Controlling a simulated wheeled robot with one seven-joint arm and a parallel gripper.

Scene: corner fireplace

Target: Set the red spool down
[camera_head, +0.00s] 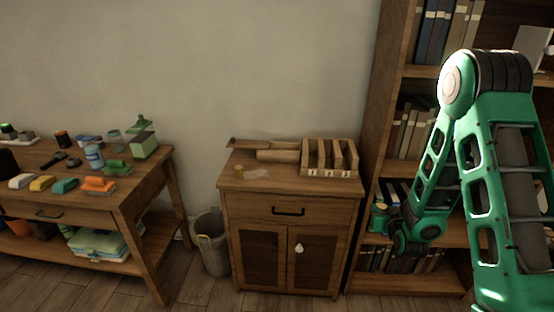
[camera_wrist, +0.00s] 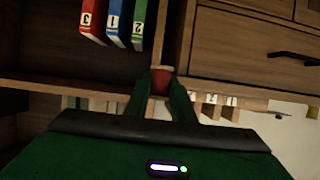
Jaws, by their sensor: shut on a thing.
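The red spool (camera_wrist: 161,80) is between the two fingertips of my gripper (camera_wrist: 161,88) in the wrist view, which is shut on it. Part of the spool is hidden by the fingers. In the head view my gripper (camera_head: 384,216) is at the front of the bookshelf, right of the small cabinet; I cannot make out the spool there. The spool appears held in the air, and I see no surface clearly touching it.
A small cabinet (camera_head: 289,234) carries a slotted wooden rack (camera_head: 330,172); its front top is mostly clear. Red (camera_wrist: 93,20), blue (camera_wrist: 119,25) and green (camera_wrist: 140,25) numbered binders stand in the bookshelf (camera_head: 374,110). A cluttered workbench (camera_head: 125,185) and bin (camera_head: 212,250) are left.

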